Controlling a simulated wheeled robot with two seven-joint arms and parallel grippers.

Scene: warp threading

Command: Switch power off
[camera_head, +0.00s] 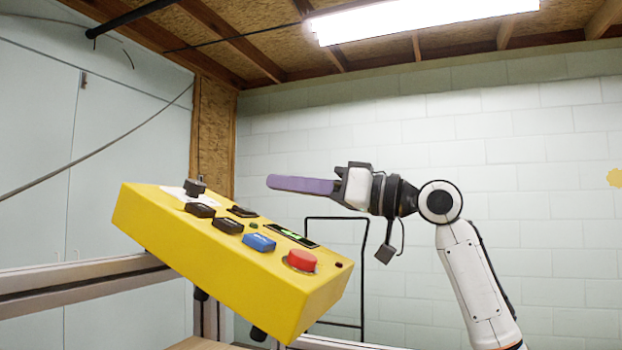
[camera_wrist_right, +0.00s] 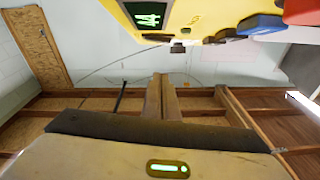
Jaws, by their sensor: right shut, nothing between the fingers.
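A yellow control box (camera_head: 215,250) is tilted, with its control face upward. On it are a black knob (camera_head: 195,187) on a white plate, several black buttons (camera_head: 228,225), a blue button (camera_head: 259,242), a red button (camera_head: 302,260) and a lit green display (camera_head: 292,236). I cannot tell which control is the power switch. My right gripper (camera_head: 271,182) has purple fingers, shut and empty. It points left, appearing above the box's back edge and apart from it. The right wrist view shows the fingers (camera_wrist_right: 160,82) below the box (camera_wrist_right: 185,12). My left gripper is not in view.
A metal rail (camera_head: 90,275) runs at the left of the box. A thin black frame (camera_head: 335,219) stands behind it. A pale block wall (camera_head: 510,130) is at the back. A lamp (camera_head: 420,18) hangs overhead.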

